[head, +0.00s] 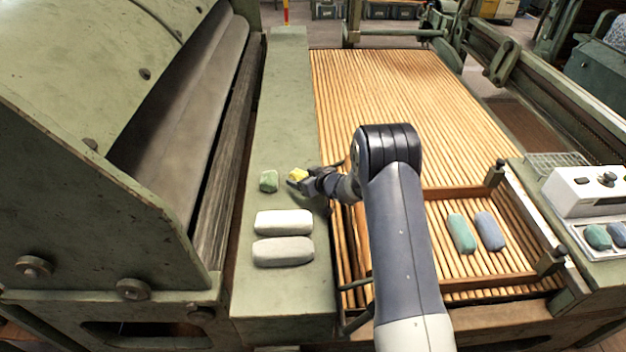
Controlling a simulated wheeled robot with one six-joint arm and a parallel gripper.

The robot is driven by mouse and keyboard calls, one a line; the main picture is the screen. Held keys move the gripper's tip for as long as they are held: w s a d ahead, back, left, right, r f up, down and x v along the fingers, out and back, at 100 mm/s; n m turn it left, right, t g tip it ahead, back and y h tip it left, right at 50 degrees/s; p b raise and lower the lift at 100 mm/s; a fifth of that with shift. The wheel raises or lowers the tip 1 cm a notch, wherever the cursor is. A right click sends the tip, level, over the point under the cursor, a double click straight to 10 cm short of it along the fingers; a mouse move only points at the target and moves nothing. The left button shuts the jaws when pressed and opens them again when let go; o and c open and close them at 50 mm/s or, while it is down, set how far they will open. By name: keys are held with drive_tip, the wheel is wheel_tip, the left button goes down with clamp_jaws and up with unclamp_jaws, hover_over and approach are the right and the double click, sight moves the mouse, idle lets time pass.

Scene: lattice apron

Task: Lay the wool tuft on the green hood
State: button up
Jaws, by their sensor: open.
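The green hood is the big painted metal cover (70,110) that fills the left side. Several soft-looking pieces lie on the flat green ledge beside it: a small green one (268,181), a white one (284,222) and a light grey one (283,251). I cannot tell for sure which piece is the wool tuft. A small yellow piece (298,174) is at the fingertips of my gripper (301,180). My gripper is open, pointing left over the ledge; whether the yellow piece lies between the jaws or just beyond them is too small to tell.
The slatted wooden apron (390,90) runs away behind my arm. A wooden frame (470,192) on it surrounds a green piece (461,233) and a blue piece (490,231). A white box (590,190) stands at right. A dark roller (190,105) lies between hood and ledge (285,110), whose far part is clear.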

drive_tip(key=v, duration=1.1)
drive_tip(key=shift+s+d+r, duration=0.15)
drive_tip(key=shift+s+d, duration=0.05)
drive_tip(key=shift+s, duration=0.05)
